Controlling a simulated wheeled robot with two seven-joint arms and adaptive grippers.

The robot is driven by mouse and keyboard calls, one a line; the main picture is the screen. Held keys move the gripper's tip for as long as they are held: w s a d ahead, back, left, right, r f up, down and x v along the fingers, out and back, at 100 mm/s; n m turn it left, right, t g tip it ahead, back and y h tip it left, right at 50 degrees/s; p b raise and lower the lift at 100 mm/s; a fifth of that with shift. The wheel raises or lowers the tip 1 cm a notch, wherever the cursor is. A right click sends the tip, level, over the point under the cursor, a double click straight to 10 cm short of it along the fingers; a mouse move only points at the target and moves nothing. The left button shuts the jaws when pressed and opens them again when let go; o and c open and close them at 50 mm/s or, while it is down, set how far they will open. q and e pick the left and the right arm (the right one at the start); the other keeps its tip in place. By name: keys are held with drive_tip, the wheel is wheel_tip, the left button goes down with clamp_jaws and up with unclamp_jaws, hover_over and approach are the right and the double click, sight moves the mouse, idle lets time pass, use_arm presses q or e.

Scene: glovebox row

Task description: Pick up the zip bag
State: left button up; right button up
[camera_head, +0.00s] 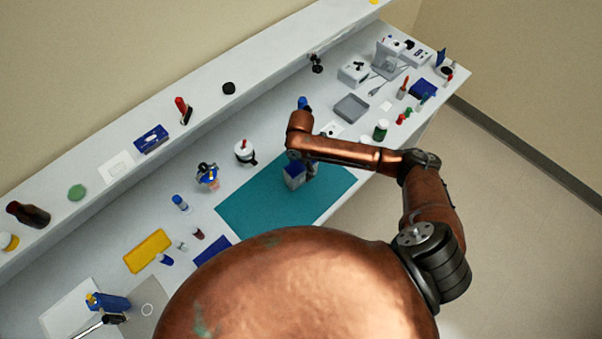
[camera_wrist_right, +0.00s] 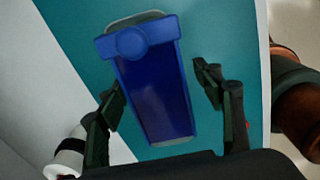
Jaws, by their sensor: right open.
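A blue and grey upright item (camera_head: 294,176) stands on the teal mat (camera_head: 245,205). In the right wrist view it is a dark blue body (camera_wrist_right: 155,95) with a lighter blue rim and a round knob. I cannot tell for certain that it is the zip bag. My right gripper (camera_head: 309,170) is just beside it in the head view. In the right wrist view my right gripper (camera_wrist_right: 163,96) is open, with one finger on each side of the blue body and a visible gap at the right finger. My left gripper is not in view.
A yellow rack (camera_head: 148,251) and small vials are left of the mat. A white jar (camera_head: 245,152) stands behind it. A grey tray (camera_head: 351,108) and a green bottle (camera_head: 381,130) are to the right. A raised shelf (camera_head: 60,215) runs along the back.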

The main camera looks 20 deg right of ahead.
wheel_tip(320, 180, down, 6)
drive_tip(key=shift+w+d+r+p, duration=0.1)
drive_tip(key=shift+w+d+p, duration=0.05)
drive_tip(key=shift+p, duration=0.25)
drive_tip(key=shift+c, duration=0.4)
drive_tip(key=c, duration=1.2)
drive_tip(key=shift+o, duration=0.2)
drive_tip(key=shift+r, duration=0.15)
